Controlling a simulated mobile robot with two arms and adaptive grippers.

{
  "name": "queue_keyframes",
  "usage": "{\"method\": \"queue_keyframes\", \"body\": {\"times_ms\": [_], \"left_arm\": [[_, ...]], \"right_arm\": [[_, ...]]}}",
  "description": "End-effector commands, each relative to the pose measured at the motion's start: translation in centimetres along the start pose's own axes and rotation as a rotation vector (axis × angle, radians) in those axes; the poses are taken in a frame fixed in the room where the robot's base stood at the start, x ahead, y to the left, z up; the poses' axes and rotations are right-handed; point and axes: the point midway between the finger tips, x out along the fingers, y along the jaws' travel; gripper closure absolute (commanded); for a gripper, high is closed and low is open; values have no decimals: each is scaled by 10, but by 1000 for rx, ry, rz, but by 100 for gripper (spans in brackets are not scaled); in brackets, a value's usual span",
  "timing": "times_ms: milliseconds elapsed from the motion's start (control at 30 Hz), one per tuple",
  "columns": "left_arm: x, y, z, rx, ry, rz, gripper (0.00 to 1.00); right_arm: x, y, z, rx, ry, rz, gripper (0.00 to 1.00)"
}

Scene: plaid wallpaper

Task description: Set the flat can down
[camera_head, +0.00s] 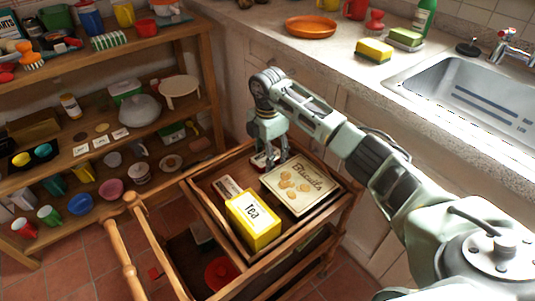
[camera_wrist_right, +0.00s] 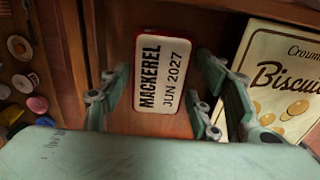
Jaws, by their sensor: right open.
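The flat can (camera_wrist_right: 163,73), red-edged with a white "MACKEREL JUN 2027" label, lies in the wooden trolley tray, seen in the right wrist view. In the head view the can (camera_head: 263,160) is partly hidden by my right gripper (camera_head: 272,150). My right gripper is above the can, with its fingers (camera_wrist_right: 155,105) apart on either side of it and a gap on each side. The biscuit box (camera_head: 300,186) is right of the can and also shows in the right wrist view (camera_wrist_right: 275,80). My left gripper is not in view.
A yellow tea box (camera_head: 253,219) and a small flat pack (camera_head: 228,187) are in the same tray (camera_head: 205,207), which has raised wooden rims. The counter (camera_head: 330,60) with a sink (camera_head: 470,95) is behind, and loaded shelves (camera_head: 110,155) stand at left.

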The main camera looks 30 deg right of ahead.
Motion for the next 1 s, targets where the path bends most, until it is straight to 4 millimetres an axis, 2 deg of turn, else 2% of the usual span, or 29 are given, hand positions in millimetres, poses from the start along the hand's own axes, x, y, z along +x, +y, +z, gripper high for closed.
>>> {"method": "queue_keyframes", "body": {"times_ms": [167, 400, 600, 767, 1000], "left_arm": [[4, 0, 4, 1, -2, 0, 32], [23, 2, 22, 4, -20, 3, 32], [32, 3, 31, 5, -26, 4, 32], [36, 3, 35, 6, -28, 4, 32], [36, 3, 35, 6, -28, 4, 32]], "right_arm": [[-23, 1, 1, 0, -2, 5, 43], [-75, 1, 0, -1, -1, 5, 43], [-109, 1, 1, 0, -1, 3, 43], [-121, 0, 0, 1, -1, 2, 43], [-123, 0, 0, 0, 0, 0, 43]]}}
